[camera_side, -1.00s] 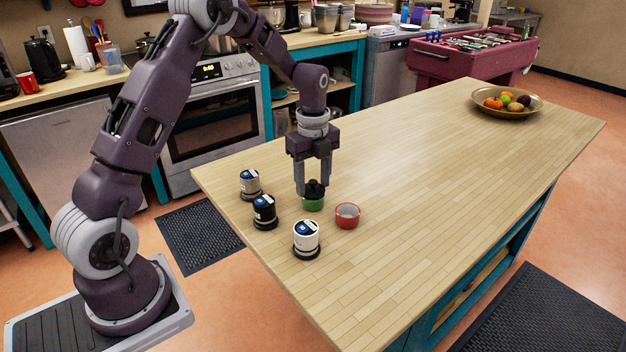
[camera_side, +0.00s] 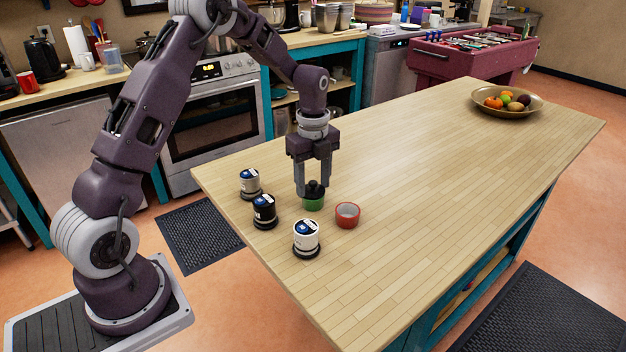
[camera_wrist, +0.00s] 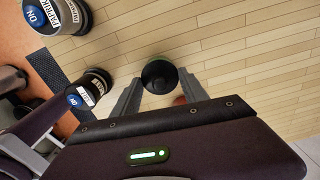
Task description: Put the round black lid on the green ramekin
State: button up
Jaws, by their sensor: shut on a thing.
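The round black lid (camera_side: 314,187) is at the green ramekin's top in the side view and looks level. It shows from above as a dark disc in the wrist view (camera_wrist: 160,76). The green ramekin (camera_side: 313,203) stands on the wooden table just under it; the lid seems to touch its rim. My gripper (camera_side: 314,188) points straight down over the ramekin, shut on the lid, with a finger on each side (camera_wrist: 158,92).
A red ramekin (camera_side: 347,216) stands close on the right. A fruit bowl (camera_side: 507,109) is far off.

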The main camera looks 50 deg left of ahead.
aim_at(313, 182)
jog(key=shift+f, duration=0.3)
jog(key=o, duration=1)
jog(key=shift+r, duration=0.1)
notch_tip(313, 182, up, 11)
jog(key=shift+f, duration=0.1)
